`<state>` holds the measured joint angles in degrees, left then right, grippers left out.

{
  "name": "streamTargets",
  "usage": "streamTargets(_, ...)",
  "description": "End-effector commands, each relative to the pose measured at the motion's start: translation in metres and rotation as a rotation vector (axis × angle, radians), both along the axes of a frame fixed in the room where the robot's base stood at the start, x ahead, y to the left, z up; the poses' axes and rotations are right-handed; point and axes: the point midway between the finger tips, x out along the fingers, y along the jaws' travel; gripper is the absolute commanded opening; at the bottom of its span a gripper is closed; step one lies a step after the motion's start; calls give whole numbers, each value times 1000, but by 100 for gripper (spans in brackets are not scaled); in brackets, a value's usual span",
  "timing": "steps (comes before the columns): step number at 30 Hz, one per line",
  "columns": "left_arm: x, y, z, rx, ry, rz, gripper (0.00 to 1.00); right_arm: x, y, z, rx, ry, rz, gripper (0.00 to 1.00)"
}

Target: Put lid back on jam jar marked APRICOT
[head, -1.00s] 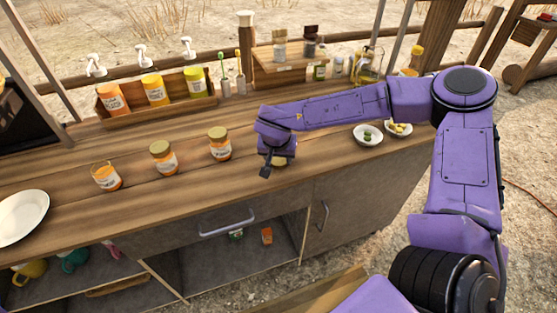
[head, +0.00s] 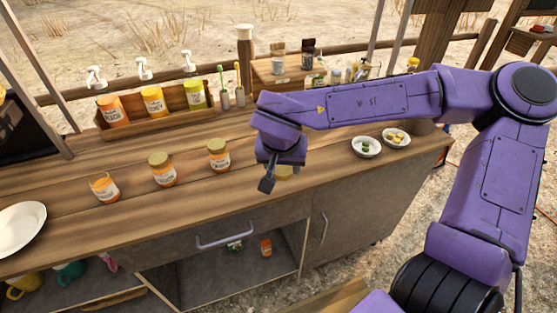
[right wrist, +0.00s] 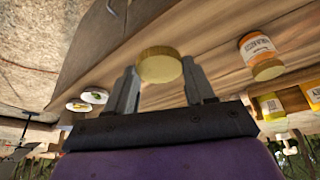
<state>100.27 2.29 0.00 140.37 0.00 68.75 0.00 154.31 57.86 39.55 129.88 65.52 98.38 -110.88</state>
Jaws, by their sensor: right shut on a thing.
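An open glass jar of orange jam (head: 105,188) stands at the left of the row on the wooden counter, without a lid; its label is too small to read. Two lidded jars, a middle one (head: 163,172) and a right one (head: 219,157), stand beside it. My right gripper (right wrist: 160,80) is shut on a round golden lid (right wrist: 160,66), held between its fingertips. The lid (head: 284,173) shows partly behind the gripper in the head view, near the counter's front edge, right of the jars. I cannot tell its height above the counter. My left gripper is out of view.
A white plate (head: 20,228) lies at the counter's left end. A wooden rack with several bottles (head: 152,102) stands behind the jars. Two small bowls (head: 366,147) (head: 396,138) sit to the right. The counter between lid and right jar is clear.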

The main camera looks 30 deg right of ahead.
Motion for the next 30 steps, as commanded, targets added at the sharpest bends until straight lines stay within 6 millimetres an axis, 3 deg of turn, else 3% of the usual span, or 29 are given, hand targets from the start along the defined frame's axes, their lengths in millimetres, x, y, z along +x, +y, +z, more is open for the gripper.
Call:
streamTargets(3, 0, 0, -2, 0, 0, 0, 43, -20, 10, 10, 0, -2, 3, 26)
streamTargets(8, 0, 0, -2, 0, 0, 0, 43, -34, 18, 17, 1, -1, 0, 26)
streamTargets(21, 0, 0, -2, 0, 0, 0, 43, -37, 20, 18, 1, 1, 2, 26)
streamTargets(26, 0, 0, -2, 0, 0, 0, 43, -15, 28, -2, -7, 11, 132, 26)
streamTargets(30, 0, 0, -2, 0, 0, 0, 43, 20, 46, -43, -11, 19, 388, 26)
